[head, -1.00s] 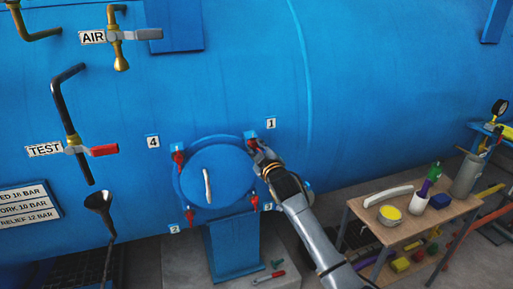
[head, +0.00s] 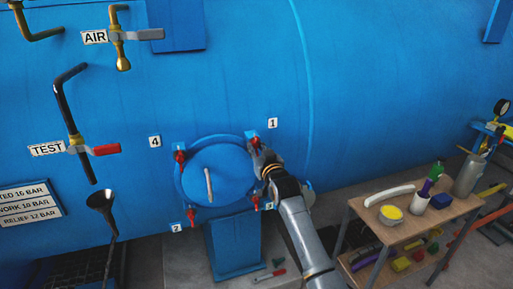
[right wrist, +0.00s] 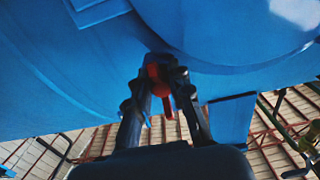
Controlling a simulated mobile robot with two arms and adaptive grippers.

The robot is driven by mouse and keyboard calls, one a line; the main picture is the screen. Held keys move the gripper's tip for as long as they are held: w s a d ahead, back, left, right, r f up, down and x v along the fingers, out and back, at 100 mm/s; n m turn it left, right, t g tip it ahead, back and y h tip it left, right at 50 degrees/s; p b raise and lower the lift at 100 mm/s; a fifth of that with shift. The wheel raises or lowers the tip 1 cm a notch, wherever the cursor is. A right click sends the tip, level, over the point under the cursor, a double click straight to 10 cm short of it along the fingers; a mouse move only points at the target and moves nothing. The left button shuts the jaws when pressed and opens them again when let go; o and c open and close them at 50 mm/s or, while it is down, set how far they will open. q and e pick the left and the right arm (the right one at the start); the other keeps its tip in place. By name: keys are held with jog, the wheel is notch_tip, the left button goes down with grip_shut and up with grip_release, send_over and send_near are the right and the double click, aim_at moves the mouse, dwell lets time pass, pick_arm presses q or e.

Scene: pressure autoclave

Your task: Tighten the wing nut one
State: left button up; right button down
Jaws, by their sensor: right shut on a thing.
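The round blue hatch (head: 228,178) with a pale handle (head: 208,185) sits on the blue vessel. Red wing nuts stand around its rim. Wing nut one is at the upper right, below the label 1 (head: 272,123), and is mostly hidden by my right gripper (head: 256,146) in the head view. In the right wrist view the red wing nut (right wrist: 155,76) sits between the fingers of my right gripper (right wrist: 162,72), which are shut on it. Other red wing nuts show at the upper left (head: 180,156) and lower left (head: 191,216). My left gripper is not in view.
A wooden cart (head: 393,236) with a yellow-topped tub, bottles and other items stands to the right. A red-handled tool (head: 272,276) lies on the floor slab below the hatch. A black funnel (head: 101,201) and TEST valve (head: 76,145) are on the left.

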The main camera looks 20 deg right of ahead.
jog(key=shift+f, duration=0.15)
dwell(0.4)
jog(key=c, duration=1.2)
grip_release()
jog(key=shift+s, duration=0.15)
jog(key=s, duration=1.1)
jog(key=shift+s+d, duration=0.2)
jog(key=shift+s, duration=0.15)
